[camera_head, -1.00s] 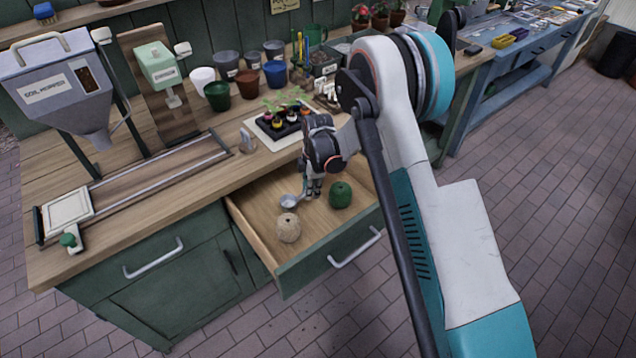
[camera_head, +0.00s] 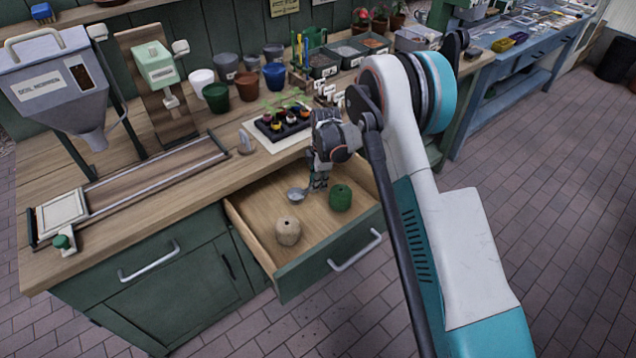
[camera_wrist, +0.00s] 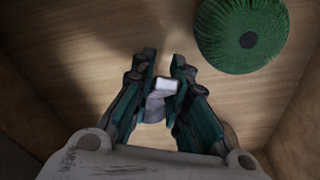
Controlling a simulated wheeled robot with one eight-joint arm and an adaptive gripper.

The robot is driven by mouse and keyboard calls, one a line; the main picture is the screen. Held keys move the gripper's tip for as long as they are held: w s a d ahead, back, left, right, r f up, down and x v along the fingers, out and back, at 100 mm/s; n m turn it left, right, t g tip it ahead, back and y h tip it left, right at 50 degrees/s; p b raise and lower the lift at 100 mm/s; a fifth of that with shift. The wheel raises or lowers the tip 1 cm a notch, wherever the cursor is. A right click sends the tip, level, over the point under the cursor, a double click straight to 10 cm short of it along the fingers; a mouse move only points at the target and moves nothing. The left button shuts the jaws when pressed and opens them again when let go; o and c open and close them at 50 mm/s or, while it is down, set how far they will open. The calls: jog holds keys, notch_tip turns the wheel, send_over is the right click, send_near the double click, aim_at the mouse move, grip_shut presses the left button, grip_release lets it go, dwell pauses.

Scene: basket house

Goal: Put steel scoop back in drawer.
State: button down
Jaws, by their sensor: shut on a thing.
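The steel scoop (camera_head: 296,195) is inside the open drawer (camera_head: 262,209), its bowl low near the drawer's back left part. My gripper (camera_head: 318,184) reaches down into the drawer and is shut on the scoop's handle. In the wrist view, the pale end of the scoop handle (camera_wrist: 166,86) shows between the two fingers of my gripper (camera_wrist: 165,72). The scoop's bowl is hidden in that view. I cannot tell whether the scoop touches the drawer floor.
A green twine ball (camera_head: 340,197) lies right of my gripper; it also shows in the wrist view (camera_wrist: 241,32). A beige twine ball (camera_head: 288,230) lies nearer the drawer front. The seedling tray (camera_head: 283,125) stands on the bench behind. The drawer's front right floor is clear.

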jog(key=c, duration=1.6)
grip_release()
jog(key=shift+o, duration=0.2)
jog(key=r+p, duration=0.1)
jog(key=r, duration=0.3)
jog(key=r+p, duration=0.2)
jog(key=r, duration=0.2)
jog(key=d+r+p, duration=0.1)
jog(key=r, duration=0.3)
jog(key=shift+d+r, duration=0.1)
jog(key=shift+r, duration=0.15)
jog(key=s+d+r+m+t, duration=0.1)
jog(key=s+d+r+m, duration=0.2)
jog(key=s+r, duration=0.35)
jog(key=s+d+r+m+t, duration=0.1)
jog(key=s+d+r+m, duration=0.15)
jog(key=r, duration=0.65)
jog(key=s+d+r+m+t, duration=0.1)
jog(key=s+d+r+m, duration=0.1)
jog(key=s+r+m, duration=0.45)
jog(key=s+d+r+m+t, duration=0.1)
jog(key=s+d+m+t, duration=0.1)
jog(key=s, duration=0.8)
jog(key=s+d+r+m+t+h, duration=0.1)
jog(key=s+d+m, duration=0.3)
jog(key=s, duration=0.7)
jog(key=shift+s+d+r+m+t, duration=0.25)
jog(key=shift+r+m+t, duration=0.45)
jog(key=shift+m, duration=0.4)
